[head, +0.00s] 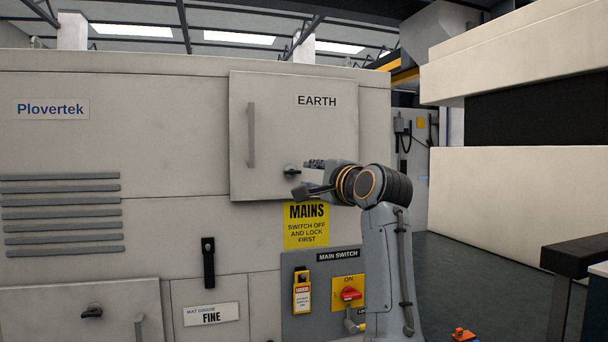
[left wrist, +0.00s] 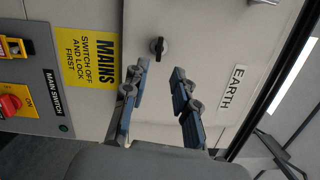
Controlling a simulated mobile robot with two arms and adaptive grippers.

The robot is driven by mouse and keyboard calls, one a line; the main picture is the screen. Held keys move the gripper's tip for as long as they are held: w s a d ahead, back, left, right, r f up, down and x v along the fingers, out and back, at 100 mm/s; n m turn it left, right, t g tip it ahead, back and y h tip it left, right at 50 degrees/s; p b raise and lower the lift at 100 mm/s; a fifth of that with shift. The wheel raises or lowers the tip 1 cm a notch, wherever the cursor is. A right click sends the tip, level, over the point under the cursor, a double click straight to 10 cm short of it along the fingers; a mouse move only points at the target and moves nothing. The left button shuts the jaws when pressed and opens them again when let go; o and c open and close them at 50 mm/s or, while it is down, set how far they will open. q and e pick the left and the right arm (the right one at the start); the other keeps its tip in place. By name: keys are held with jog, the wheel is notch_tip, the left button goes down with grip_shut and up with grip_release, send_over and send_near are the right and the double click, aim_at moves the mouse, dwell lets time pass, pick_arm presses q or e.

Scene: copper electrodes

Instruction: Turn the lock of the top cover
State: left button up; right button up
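The top cover (head: 272,120) is a pale grey panel labelled EARTH, closed flat on the cabinet, with a vertical grey bar handle (head: 251,135). Its lock (head: 291,171) is a small dark knob near the lower edge. My left gripper (head: 303,177) is open and empty, just right of the lock in the head view. In the left wrist view the lock (left wrist: 158,47) lies ahead of the two open fingertips (left wrist: 159,71), roughly in line with the gap between them, and looks apart from them. My right gripper is not in view.
Below the cover are a yellow MAINS sign (head: 306,226) and the main switch panel (head: 297,262) with a red knob (head: 350,294) by an ON label. A lower cover (head: 45,310) has its own dark lock (head: 92,312). Floor (head: 470,270) is open to the right.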

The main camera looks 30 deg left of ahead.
aim_at(294, 173)
pick_arm(q)
jog(key=p+x, duration=0.3)
jog(key=x, duration=0.4)
jog(key=shift+a+r, duration=0.1)
jog(key=shift+r, duration=0.1)
jog(key=shift+f, duration=0.25)
jog(key=shift+r, duration=0.1)
jog(key=shift+w, duration=0.1)
jog(key=shift+a, duration=0.2)
jog(key=shift+c, duration=0.2)
grip_shut()
